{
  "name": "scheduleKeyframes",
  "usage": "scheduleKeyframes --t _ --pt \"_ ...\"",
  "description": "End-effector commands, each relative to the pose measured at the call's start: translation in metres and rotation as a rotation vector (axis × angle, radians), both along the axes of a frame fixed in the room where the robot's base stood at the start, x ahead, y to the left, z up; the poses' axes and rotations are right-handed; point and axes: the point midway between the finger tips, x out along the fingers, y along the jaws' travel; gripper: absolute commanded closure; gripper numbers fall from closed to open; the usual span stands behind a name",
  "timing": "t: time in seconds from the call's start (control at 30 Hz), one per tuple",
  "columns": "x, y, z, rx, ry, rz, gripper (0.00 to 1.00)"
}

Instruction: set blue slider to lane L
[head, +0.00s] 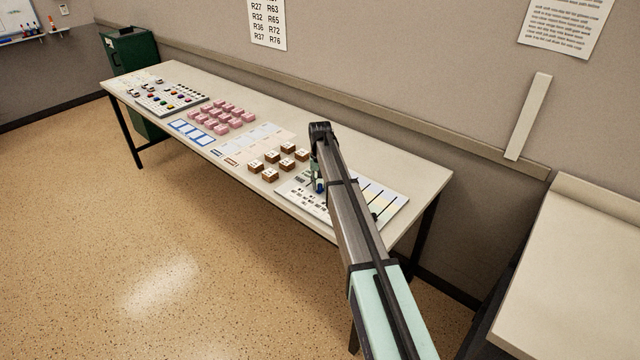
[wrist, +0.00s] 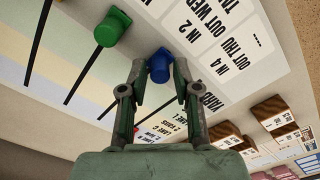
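In the head view my gripper (head: 318,183) is low over the slider board (head: 394,208), which my arm partly covers. The blue slider's own slot and the lane marks around it are partly hidden by the fingers. Small printed lane labels (wrist: 172,128) show beside the right finger, upside down and hard to read.
A green slider (wrist: 113,28) stands left of the blue one on its own dark slot. A bit of red (wrist: 136,129) shows by the left finger. Brown blocks (head: 270,174) stand left of the board. Pink blocks (head: 222,115) are farther along the table (head: 420,178).

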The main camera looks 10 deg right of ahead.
Motion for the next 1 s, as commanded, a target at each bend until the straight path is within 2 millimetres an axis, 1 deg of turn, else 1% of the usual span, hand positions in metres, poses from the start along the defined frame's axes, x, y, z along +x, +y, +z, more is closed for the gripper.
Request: scheduleKeyframes --t 0.03,0.07,0.23,0.3,0.37,0.5,0.6,0.87,0.9,0.93,0.97,1.0 --pt "0.000 0.000 0.000 0.000 0.000 0.000 0.97" --pt "0.000 0.000 0.000 0.000 0.000 0.000 1.00" --pt "0.000 0.000 0.000 0.000 0.000 0.000 1.00" --pt "0.003 -0.003 0.000 0.000 0.000 -0.001 1.00" --pt "0.009 -0.009 0.000 0.000 0.000 -0.001 1.00" --pt "0.027 -0.028 0.000 -0.001 -0.001 -0.002 1.00" --pt "0.034 -0.038 0.000 -0.001 -0.001 -0.001 1.00" --pt "0.032 -0.039 0.000 0.000 -0.001 0.001 1.00" --pt "0.032 -0.039 0.000 0.000 -0.001 0.001 0.73" --pt "0.032 -0.039 0.000 0.000 -0.001 0.001 0.62" --pt "0.032 -0.039 0.000 0.000 -0.001 0.001 0.54" --pt "0.032 -0.039 0.000 0.000 -0.001 0.001 0.54"
